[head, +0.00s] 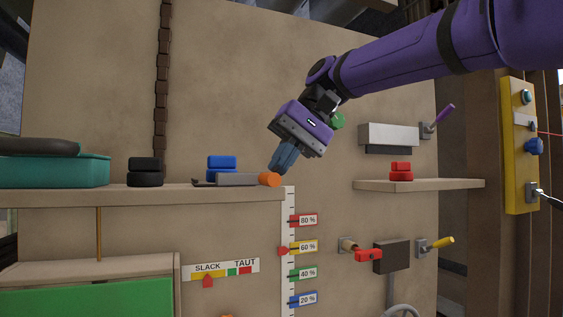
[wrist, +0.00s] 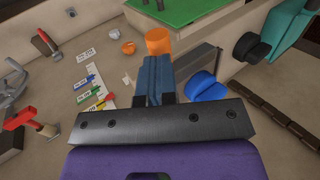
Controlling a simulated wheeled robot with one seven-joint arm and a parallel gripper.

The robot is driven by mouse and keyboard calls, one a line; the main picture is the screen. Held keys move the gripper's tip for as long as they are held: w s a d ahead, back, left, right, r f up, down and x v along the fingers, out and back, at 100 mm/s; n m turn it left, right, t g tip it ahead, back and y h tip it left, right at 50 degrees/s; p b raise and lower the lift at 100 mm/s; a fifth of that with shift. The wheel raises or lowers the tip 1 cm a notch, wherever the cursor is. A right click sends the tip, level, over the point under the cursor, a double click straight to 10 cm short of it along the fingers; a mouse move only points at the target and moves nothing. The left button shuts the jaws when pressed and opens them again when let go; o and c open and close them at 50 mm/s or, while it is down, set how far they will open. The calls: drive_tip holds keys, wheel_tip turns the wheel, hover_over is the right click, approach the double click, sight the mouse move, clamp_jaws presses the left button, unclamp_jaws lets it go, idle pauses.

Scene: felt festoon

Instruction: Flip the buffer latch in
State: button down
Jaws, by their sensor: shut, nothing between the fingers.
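No label in view names the buffer latch. A flat grey bar (head: 238,180) with an orange round end (head: 269,179) lies along the right end of the upper left shelf and may be the latch. The orange end also shows in the wrist view (wrist: 158,41), just beyond my fingertips. My gripper (head: 280,169) points down and left, with its blue fingers shut and empty, at or just above the orange end. I cannot tell whether they touch. The fingers also show in the wrist view (wrist: 155,62), beside the grey bar (wrist: 199,68).
Blue discs (head: 222,163), black discs (head: 145,172) and a teal box (head: 55,172) stand on the shelf (head: 160,197). A percent scale (head: 289,250) hangs below its right end. Purple (head: 445,114), yellow (head: 442,241) and red (head: 368,256) handles are at the right. Red discs (head: 401,171) sit on the right shelf.

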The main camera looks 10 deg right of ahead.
drive_tip(key=shift+s+a, duration=0.25)
drive_tip(key=shift+a, duration=0.65)
drive_tip(key=shift+s+a, duration=0.25)
drive_tip(key=shift+a, duration=0.6)
drive_tip(key=shift+s+a, duration=0.25)
drive_tip(key=shift+a, duration=0.65)
drive_tip(key=v, duration=1.4)
drive_tip(key=s+d+f+m+t+h, duration=0.1)
drive_tip(key=s+d+f+t+h, duration=0.1)
drive_tip(key=s+d+f, duration=0.3)
drive_tip(key=s+d+f+m+t+h, duration=0.1)
drive_tip(key=s+d+f+t+h, duration=0.1)
drive_tip(key=s+d+f, duration=0.4)
drive_tip(key=s+d+f+m+t+h, duration=0.1)
drive_tip(key=s+d+f, duration=0.5)
drive_tip(key=d+f, duration=0.7)
wheel_tip(320, 180, down, 10)
drive_tip(key=shift+f+t+h, duration=0.1)
drive_tip(key=shift+t+h, duration=0.7)
drive_tip(key=shift+t, duration=0.2)
